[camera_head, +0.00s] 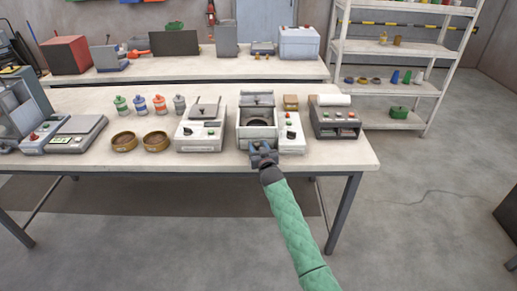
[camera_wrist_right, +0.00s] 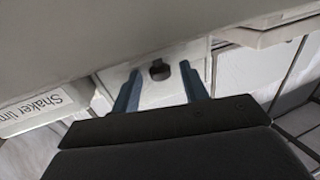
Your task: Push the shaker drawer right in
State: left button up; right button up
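The shaker (camera_head: 257,100) is a grey-white machine at the right half of the front table, with a control box (camera_head: 291,141) on its right side. Its pale drawer front (camera_head: 257,133) faces me. My right gripper (camera_head: 263,150) is at the lower front of the drawer. In the right wrist view my two blue fingers (camera_wrist_right: 162,90) are apart, with a white panel (camera_wrist_right: 150,98) bearing a dark knob or hole (camera_wrist_right: 160,70) between or just beyond them. I cannot tell whether they touch it. How far the drawer stands out is unclear. My left gripper is not in view.
A label reading "Shaker tim..." (camera_wrist_right: 38,112) is left of the fingers. A second white machine (camera_head: 201,133) stands left, a grey unit (camera_head: 335,119) right. Two brown sieves (camera_head: 140,142) and several small jars (camera_head: 150,104) stand further left. The floor before the table is clear.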

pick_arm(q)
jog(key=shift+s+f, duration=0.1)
pick_arm(e)
jog(key=shift+s+f, duration=0.1)
jog(key=shift+f, duration=0.1)
jog(key=shift+s+d, duration=0.1)
jog(key=shift+s, duration=0.05)
pick_arm(q)
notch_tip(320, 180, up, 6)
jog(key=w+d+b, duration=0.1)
jog(key=b, duration=0.1)
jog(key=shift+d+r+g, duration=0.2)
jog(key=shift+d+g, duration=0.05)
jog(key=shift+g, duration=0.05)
pick_arm(e)
jog(key=v, duration=0.7)
jog(key=shift+s, duration=0.2)
